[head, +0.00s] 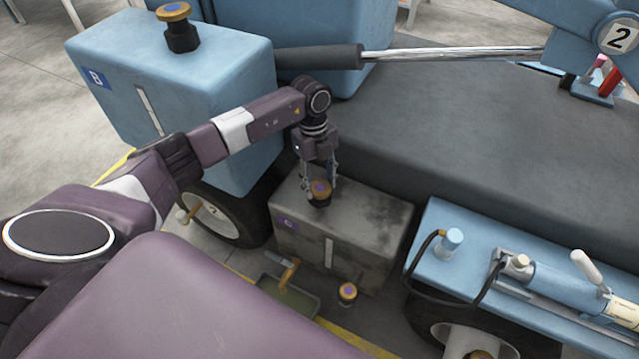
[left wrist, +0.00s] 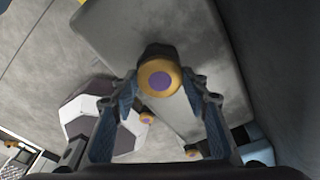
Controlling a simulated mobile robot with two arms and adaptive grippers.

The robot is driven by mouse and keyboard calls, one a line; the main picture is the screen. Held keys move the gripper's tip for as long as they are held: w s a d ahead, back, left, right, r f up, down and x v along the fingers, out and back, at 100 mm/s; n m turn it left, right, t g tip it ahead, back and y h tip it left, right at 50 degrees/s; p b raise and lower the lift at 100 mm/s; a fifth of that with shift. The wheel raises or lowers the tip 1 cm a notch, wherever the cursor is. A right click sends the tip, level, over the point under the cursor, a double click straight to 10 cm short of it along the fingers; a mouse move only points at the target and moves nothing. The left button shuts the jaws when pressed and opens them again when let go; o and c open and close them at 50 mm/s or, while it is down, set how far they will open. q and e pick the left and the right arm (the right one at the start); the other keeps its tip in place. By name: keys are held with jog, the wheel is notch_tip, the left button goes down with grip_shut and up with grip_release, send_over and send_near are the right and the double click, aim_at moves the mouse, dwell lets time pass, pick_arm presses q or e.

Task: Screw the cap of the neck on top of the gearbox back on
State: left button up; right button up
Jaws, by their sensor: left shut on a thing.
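The gearbox (head: 375,230) is a worn grey box with a small purple label on its front, low beside the dark platform. A dark neck (head: 320,202) stands on its top, and it shows in the left wrist view (left wrist: 157,49). The gold cap (head: 320,189) with a purple centre is at the top of the neck; whether it is fully seated I cannot tell. My left gripper (head: 320,178) reaches down from above and is shut on the cap (left wrist: 160,80), one finger on each side. My right gripper is not in view.
A blue tank (head: 215,70) with a similar gold cap (head: 173,12) stands at the back left. A gold-topped container (head: 347,292) is in front of the gearbox, beside a shallow tray (head: 300,304). A blue bench with a pump (head: 560,285) is at the right.

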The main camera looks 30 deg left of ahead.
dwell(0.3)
pick_arm(q)
jog(key=shift+w+m, duration=0.1)
jog(key=shift+m, duration=0.3)
jog(key=shift+m+b, duration=0.45)
jog(key=shift+m, duration=0.45)
jog(key=shift+m+g+y+b, duration=0.3)
jog(key=shift+m, duration=1)
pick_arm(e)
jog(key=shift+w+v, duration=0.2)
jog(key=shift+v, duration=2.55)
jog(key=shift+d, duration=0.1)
pick_arm(q)
jog(key=shift+f+m, duration=0.1)
jog(key=shift+m, duration=0.3)
jog(key=shift+m+b, duration=0.4)
jog(key=shift+m, duration=0.2)
jog(key=shift+d+m+y, duration=0.1)
jog(key=shift+m+y, duration=0.2)
jog(key=shift+m, duration=1.3)
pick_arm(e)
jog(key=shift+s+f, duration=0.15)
